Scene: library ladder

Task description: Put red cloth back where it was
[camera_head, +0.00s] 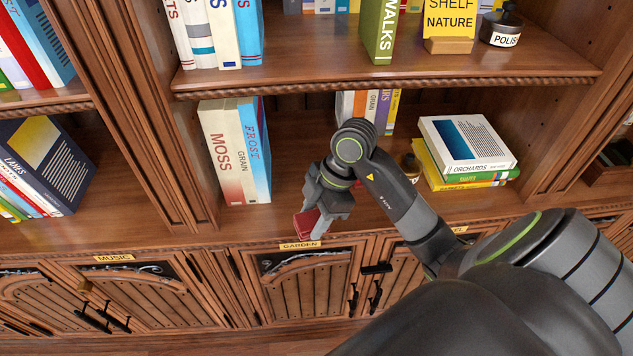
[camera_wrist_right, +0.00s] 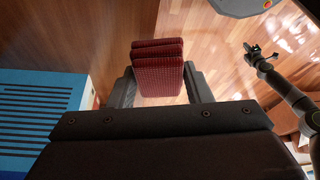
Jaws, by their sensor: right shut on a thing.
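The red cloth (camera_head: 306,224) is a small folded, dark red bundle. It is between the fingers of my right gripper (camera_head: 309,215), which is shut on it, at the front edge of the lower shelf above the GARDEN label. In the right wrist view the folded cloth (camera_wrist_right: 157,68) shows its woven texture and stacked layers between the two fingers (camera_wrist_right: 157,90). I cannot tell whether the cloth touches the shelf edge.
The lower shelf (camera_head: 290,220) holds upright MOSS and FROST books (camera_head: 236,150) left of my gripper and a flat book stack (camera_head: 465,150) to the right. A small bottle (camera_head: 410,166) stands behind my arm. A black POLISH jar (camera_head: 502,28) stands on the upper shelf.

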